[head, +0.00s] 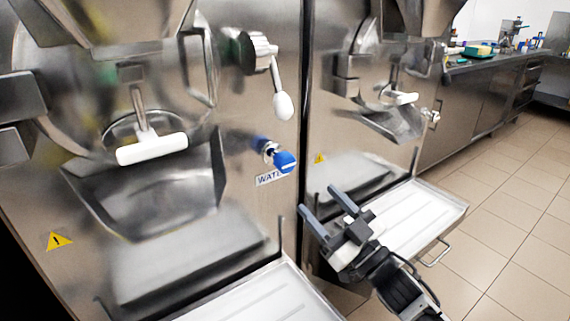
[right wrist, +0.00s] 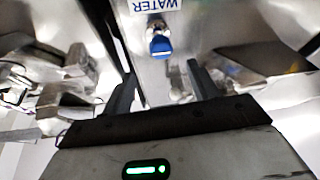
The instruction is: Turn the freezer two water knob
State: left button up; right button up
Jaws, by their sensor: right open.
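A blue water knob (head: 285,161) sticks out from the front of the near steel freezer (head: 262,222), just above a "WATER" label (head: 271,177). The knob also shows in the right wrist view (right wrist: 160,46), upside down with its label (right wrist: 157,5), centred between and beyond my fingers. My right gripper (head: 319,203) is open and empty, below and to the right of the knob in the head view, and apart from it. Its fingers (right wrist: 161,75) also show in the right wrist view. My left gripper is not in view.
A white-handled lever (head: 282,105) hangs above the knob. A white bar handle (head: 152,148) sits over the chute. A second freezer (head: 362,160) stands to the right, with a white tray (head: 415,215) near my right gripper. Tiled floor at right is clear.

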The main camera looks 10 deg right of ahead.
aim_at(289, 168)
jog(key=x, duration=1.2)
jog(key=c, duration=1)
